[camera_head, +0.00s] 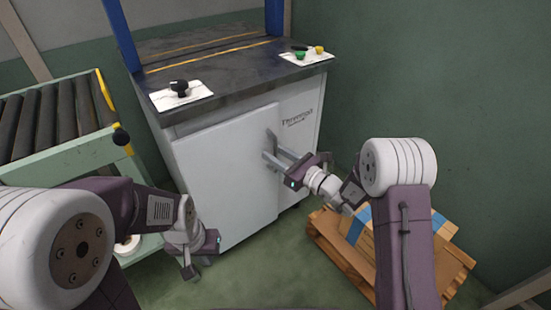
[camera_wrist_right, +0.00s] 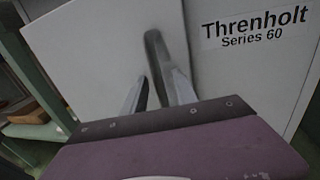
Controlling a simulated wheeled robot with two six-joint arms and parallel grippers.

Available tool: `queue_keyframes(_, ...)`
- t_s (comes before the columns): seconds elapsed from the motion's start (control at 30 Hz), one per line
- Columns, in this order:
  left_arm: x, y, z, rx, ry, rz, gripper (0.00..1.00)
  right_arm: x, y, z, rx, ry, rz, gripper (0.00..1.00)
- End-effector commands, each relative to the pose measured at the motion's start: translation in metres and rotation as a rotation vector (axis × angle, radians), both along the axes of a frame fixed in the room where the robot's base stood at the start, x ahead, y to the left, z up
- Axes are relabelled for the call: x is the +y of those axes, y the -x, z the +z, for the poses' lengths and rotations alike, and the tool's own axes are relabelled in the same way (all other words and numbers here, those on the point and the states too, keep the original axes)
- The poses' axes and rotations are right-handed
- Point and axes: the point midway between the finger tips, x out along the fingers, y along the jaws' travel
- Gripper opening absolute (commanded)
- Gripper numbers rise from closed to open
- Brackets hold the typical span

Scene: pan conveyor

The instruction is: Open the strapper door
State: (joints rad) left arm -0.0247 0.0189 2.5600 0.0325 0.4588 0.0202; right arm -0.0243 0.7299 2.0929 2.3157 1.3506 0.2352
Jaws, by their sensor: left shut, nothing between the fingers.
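The white strapper door (camera_head: 222,170) fills most of the cabinet front in the head view. Its upright grey handle (camera_head: 270,140) is near the door's right edge, and also shows in the right wrist view (camera_wrist_right: 153,48). My right gripper (camera_head: 274,158) is at the handle, with its fingers (camera_wrist_right: 152,90) on either side of the bar. I cannot tell whether they clamp it. The door looks closed or nearly so. My left gripper (camera_head: 188,272) is shut and empty, low in front of the cabinet, apart from the door.
A roller conveyor (camera_head: 60,165) with a green frame stands left of the cabinet. A wooden pallet with a cardboard box (camera_head: 440,232) is on the floor at right, under my right arm. Control panels (camera_head: 195,97) sit on the dark top. Floor before the door is open.

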Motion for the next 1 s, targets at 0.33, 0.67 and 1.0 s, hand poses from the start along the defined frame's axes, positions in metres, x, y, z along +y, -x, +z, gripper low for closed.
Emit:
queue_keyframes(0.33, 0.0000, 0.0000, 0.0002, 0.000, 0.000, 0.000, 0.00, 0.0007, -0.0006, 0.0007, 0.000, 0.000, 0.000, 0.01)
queue_keyframes(0.67, 0.0000, 0.0000, 0.0002, 0.000, 0.000, 0.000, 0.00, 0.0006, -0.0004, 0.0005, 0.000, 0.000, 0.000, 0.00)
queue_keyframes(1.0, 0.0000, 0.0000, 0.0001, 0.000, 0.000, 0.000, 0.00, 0.0006, -0.0003, 0.0004, 0.000, 0.000, 0.001, 0.00)
